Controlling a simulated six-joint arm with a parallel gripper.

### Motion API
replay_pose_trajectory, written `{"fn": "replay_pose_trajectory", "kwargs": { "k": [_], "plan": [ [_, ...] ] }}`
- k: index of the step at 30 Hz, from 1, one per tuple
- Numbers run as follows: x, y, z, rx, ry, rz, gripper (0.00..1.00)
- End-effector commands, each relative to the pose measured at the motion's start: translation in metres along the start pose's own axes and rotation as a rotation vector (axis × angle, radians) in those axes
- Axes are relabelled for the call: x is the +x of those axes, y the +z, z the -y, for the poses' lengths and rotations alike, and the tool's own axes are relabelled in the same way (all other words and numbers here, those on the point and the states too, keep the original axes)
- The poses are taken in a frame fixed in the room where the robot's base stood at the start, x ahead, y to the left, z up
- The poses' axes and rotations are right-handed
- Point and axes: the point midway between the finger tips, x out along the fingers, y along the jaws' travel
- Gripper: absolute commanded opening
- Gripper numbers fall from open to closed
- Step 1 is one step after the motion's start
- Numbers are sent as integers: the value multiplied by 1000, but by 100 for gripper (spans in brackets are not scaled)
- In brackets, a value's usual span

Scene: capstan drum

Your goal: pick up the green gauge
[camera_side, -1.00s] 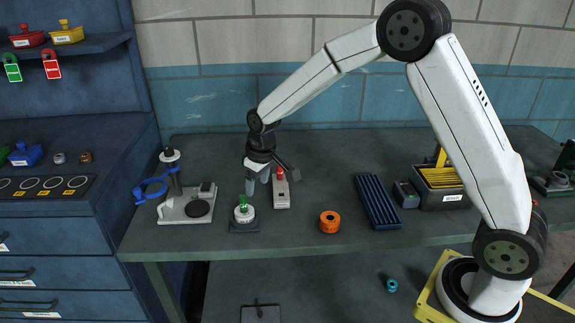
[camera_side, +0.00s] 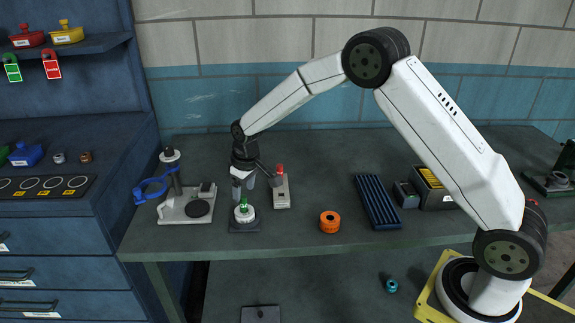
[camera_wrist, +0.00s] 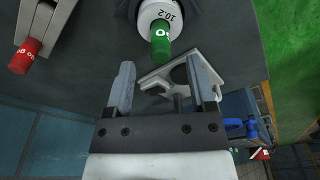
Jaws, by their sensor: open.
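The green gauge (camera_side: 244,205) stands upright on a white round piece (camera_side: 244,215) set on a dark square base on the bench. In the wrist view the green gauge (camera_wrist: 160,40) is a green cylinder with white lettering, and the white piece (camera_wrist: 155,12) reads 10.2. My gripper (camera_side: 243,190) points down just above the green gauge. In the wrist view my gripper (camera_wrist: 163,62) is open, its two fingers apart and empty. The green gauge shows just beyond the fingertips, roughly in line with the gap. I cannot tell whether the fingers touch it.
A red gauge on a light block (camera_side: 282,190) stands close to the right. A white stand with a blue handle (camera_side: 185,208) is to the left. An orange ring (camera_side: 330,222) and a dark ribbed tray (camera_side: 377,202) lie farther right. The bench front is clear.

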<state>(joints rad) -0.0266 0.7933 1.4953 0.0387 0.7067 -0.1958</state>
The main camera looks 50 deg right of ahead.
Motion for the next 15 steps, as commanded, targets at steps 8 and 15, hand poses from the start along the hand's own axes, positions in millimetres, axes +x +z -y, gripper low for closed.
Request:
{"fn": "replay_pose_trajectory", "kwargs": {
  "k": [8,15],
  "plan": [
    [6,0,0,0,0,0,71],
    [31,-1,1,0,0,2,71]
  ]
}}
